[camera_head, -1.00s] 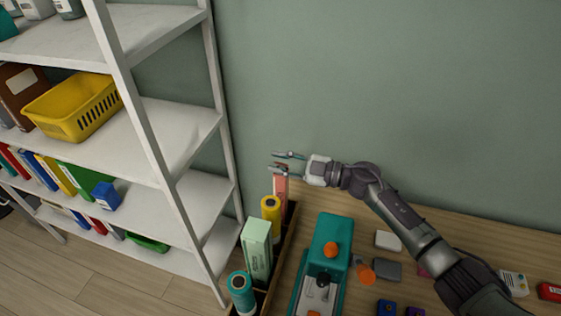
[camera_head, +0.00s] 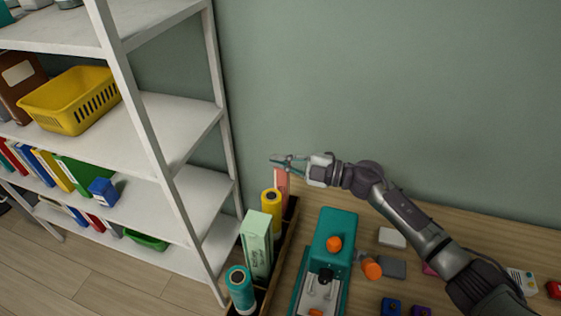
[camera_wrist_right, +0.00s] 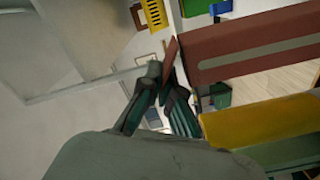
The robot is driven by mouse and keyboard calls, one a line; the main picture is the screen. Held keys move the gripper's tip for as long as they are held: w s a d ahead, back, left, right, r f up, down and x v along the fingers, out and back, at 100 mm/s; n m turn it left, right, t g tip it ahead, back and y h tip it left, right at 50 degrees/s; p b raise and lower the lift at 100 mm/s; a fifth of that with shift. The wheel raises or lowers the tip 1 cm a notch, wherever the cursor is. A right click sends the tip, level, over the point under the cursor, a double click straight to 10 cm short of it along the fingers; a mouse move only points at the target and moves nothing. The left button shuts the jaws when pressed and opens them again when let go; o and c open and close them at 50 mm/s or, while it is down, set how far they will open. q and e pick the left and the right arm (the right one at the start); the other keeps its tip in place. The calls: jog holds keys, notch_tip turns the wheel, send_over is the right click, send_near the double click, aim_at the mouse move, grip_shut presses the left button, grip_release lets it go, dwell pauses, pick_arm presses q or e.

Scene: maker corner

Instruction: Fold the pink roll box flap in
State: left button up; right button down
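The pink roll box (camera_head: 282,185) stands upright at the far end of the row of rolls and boxes. My right gripper (camera_head: 276,159) is just above its top in the head view, with its fingers drawn together. In the right wrist view, the fingertips (camera_wrist_right: 162,76) meet closely beside a thin reddish flap (camera_wrist_right: 171,52) at the end of the pink roll box (camera_wrist_right: 250,42). The flap stands out at an angle from the box. I cannot tell whether the fingers touch or pinch it. My left gripper is out of view.
A yellow roll (camera_head: 272,207), a pale green box (camera_head: 257,245) and a teal roll (camera_head: 240,288) stand in the same dark tray (camera_head: 277,262). A teal machine (camera_head: 333,232) is right of it. A white shelf (camera_head: 170,130) stands at left, a wall behind.

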jog(key=c, duration=1.9)
grip_release()
jog(key=o, duration=0.5)
jog(key=v, duration=1.2)
jog(key=shift+f, duration=0.1)
